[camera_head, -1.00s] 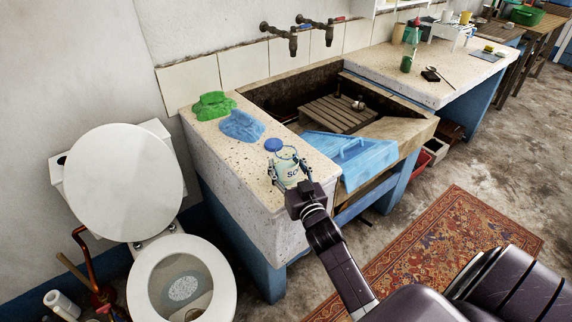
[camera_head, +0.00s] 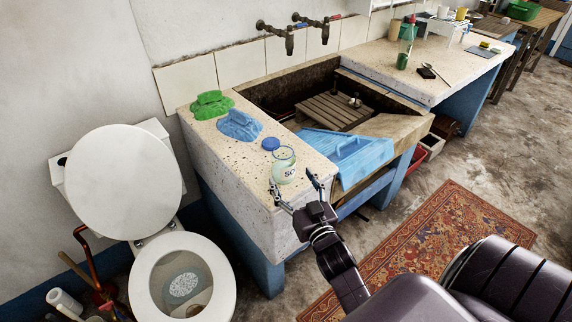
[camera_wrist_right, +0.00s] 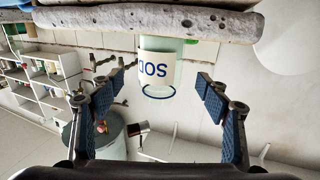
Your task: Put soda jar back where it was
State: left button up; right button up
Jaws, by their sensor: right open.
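The soda jar (camera_head: 284,167) is a pale glass jar with a white label. It stands upright and open-topped on the speckled stone counter (camera_head: 241,181) near its front edge. A round blue lid (camera_head: 271,143) lies on the counter just behind it. My right gripper (camera_head: 293,186) is open, its fingers spread in front of the jar and apart from it. In the upside-down right wrist view the jar (camera_wrist_right: 158,66) shows between and beyond the open fingers (camera_wrist_right: 160,88), with nothing between the pads. My left gripper is out of view.
A green cloth (camera_head: 211,104) and a blue cloth (camera_head: 239,125) lie behind the lid. A blue washboard-like piece (camera_head: 350,155) leans at the trough (camera_head: 392,131), right of my gripper. A toilet (camera_head: 180,275) stands left; a patterned rug (camera_head: 430,245) lies right.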

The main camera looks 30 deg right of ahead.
jog(key=v, duration=0.4)
jog(key=shift+s+a+p, duration=0.1)
jog(key=shift+s+p, duration=0.25)
jog(key=shift+p, duration=0.05)
